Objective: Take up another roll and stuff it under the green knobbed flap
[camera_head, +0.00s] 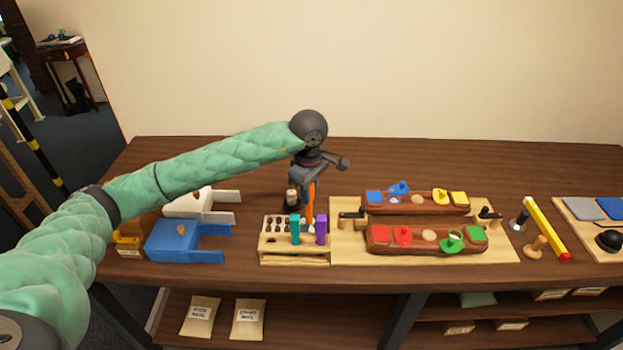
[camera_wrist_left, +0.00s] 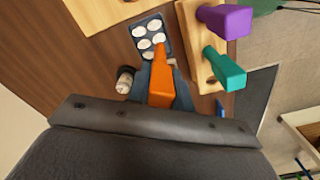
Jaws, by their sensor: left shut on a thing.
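My left gripper (camera_head: 311,183) is shut on an orange-handled tool (camera_head: 310,207), which points down behind the tool rack. In the left wrist view the orange handle (camera_wrist_left: 161,85) sits between the fingers of the gripper (camera_wrist_left: 158,88). Its far end overlaps a dark tray (camera_wrist_left: 140,24) of several white round rolls (camera_wrist_left: 145,44); whether it touches a roll I cannot tell. The green knobbed flap (camera_head: 452,241) is on the front brown block (camera_head: 385,247), near its right end, and looks tilted. Something pale shows by its knob. My right gripper is not in view.
The wooden rack (camera_head: 291,258) holds teal (camera_head: 295,230) and purple (camera_head: 321,230) handles. A dark jar (camera_wrist_left: 124,80) stands beside the tray. Black clamps (camera_head: 350,215) flank the brown blocks on a pale board (camera_head: 345,250). Blue (camera_head: 174,242) and white pieces stand left. The table's back is clear.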

